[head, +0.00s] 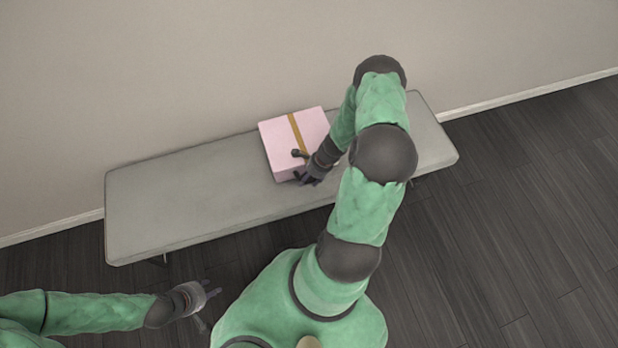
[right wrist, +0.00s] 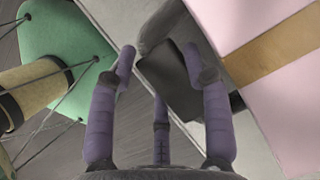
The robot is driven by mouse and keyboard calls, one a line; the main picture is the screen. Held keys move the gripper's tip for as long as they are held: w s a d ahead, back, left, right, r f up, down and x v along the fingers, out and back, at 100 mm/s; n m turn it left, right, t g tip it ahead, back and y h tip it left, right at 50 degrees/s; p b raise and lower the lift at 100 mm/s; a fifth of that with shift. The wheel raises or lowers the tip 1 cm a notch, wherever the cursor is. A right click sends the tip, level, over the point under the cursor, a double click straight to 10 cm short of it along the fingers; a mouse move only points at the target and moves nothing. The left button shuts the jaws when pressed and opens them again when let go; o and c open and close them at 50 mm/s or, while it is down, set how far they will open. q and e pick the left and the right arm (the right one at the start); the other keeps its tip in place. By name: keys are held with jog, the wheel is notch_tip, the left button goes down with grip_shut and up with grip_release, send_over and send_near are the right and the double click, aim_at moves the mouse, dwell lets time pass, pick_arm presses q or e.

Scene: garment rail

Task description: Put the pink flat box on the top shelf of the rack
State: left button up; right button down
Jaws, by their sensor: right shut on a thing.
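The pink flat box (head: 284,135) with a gold ribbon lies on the grey bench, near the wall. It also shows along the right side of the right wrist view (right wrist: 285,90). My right gripper (head: 302,167) is at the box's front right corner, with one finger over the top and others at the front side. It is shut on the box's edge; my own arm hides part of the box's right side. My left gripper (head: 208,297) is open and empty, low in front of the bench. The rack does not show in either view.
The grey padded bench (head: 165,205) runs along the beige wall (head: 150,80). Its top is clear left of the box. My right arm covers part of its right end. The dark wood floor (head: 510,220) is clear on the right.

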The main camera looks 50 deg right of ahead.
jog(key=shift+f, duration=0.1)
jog(key=c, duration=0.6)
grip_release()
jog(key=shift+o, duration=0.2)
jog(key=p+v, duration=0.6)
jog(key=v, duration=0.6)
